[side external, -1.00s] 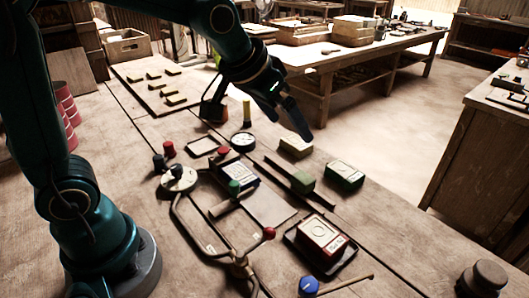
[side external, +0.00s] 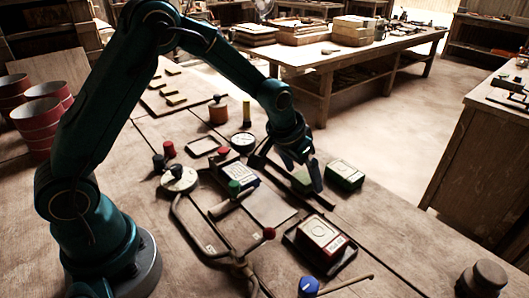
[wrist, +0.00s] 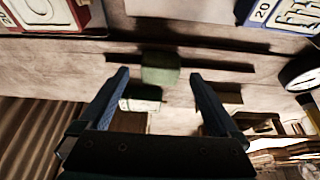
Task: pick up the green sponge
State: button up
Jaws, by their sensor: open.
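The green sponge (side external: 301,181) is a small dull-green block lying by a dark bar on the bench. In the side view my gripper (side external: 313,180) is over it and hides part of it. In the wrist view the sponge (wrist: 160,68) is near the middle, between the fingertips of my gripper (wrist: 160,75). The jaws are open, with a gap on each side of the sponge. Whether the fingers have come down to its height I cannot tell.
A green tin (side external: 345,175) stands just right of the sponge. A red tin (side external: 320,235) sits in a dark tray nearer the front. The bench's front right is mostly clear.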

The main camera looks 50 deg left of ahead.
aim_at(302, 178)
jog(key=shift+f, duration=0.15)
jog(key=c, duration=1.4)
jog(key=shift+c, duration=0.2)
notch_tip(302, 178, up, 4)
jog(key=shift+w+r, duration=0.1)
jog(key=s+a+r, duration=0.5)
jog(key=a+r, duration=0.1)
jog(key=a, duration=0.4)
jog(key=shift+a+r, duration=0.3)
jog(key=shift+r, duration=0.1)
